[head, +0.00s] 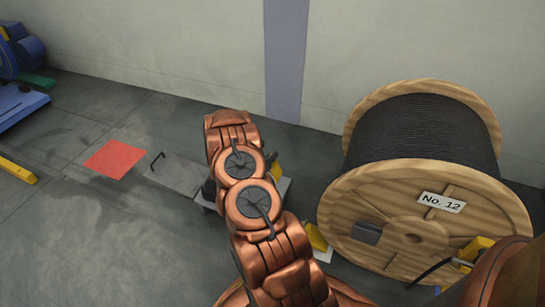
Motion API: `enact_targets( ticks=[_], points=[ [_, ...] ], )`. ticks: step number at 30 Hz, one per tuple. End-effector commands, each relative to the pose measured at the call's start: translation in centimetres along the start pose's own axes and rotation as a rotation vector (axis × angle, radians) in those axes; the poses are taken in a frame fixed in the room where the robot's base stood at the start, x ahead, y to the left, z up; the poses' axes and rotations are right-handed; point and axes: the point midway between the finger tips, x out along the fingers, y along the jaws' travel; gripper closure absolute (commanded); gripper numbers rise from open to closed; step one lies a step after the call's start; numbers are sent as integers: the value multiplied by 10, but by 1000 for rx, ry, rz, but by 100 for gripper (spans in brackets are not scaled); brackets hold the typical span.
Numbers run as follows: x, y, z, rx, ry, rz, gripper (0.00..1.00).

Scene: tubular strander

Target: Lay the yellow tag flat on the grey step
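A low grey step (180,174) is on the floor left of centre, with a thin black handle at its left end. My copper arm crosses in front of it and hides its middle. A paler part of it seems to show on the right of my arm. A small yellow piece (276,171) shows just right of my arm; I cannot tell whether it is the tag or how it lies. A dark part at my arm's left edge may be my gripper (208,189); its fingers are hidden, and so is anything in them.
A large wooden cable reel (375,210) marked "No. 12" stands at the right, with a yellow wedge (317,238) by its left side. A red floor patch (115,159) lies left of the step. Blue machinery (15,100) is at far left. The floor at lower left is clear.

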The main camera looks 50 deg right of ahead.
Motion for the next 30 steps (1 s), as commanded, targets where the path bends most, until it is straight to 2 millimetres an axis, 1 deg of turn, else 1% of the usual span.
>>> enact_targets(
  ticks=[8, 30],
  points=[
    [-2, 1, -1, -2, -4, -6, 100],
    [17, -22, 50, -2, -4, -6, 100]
  ],
)
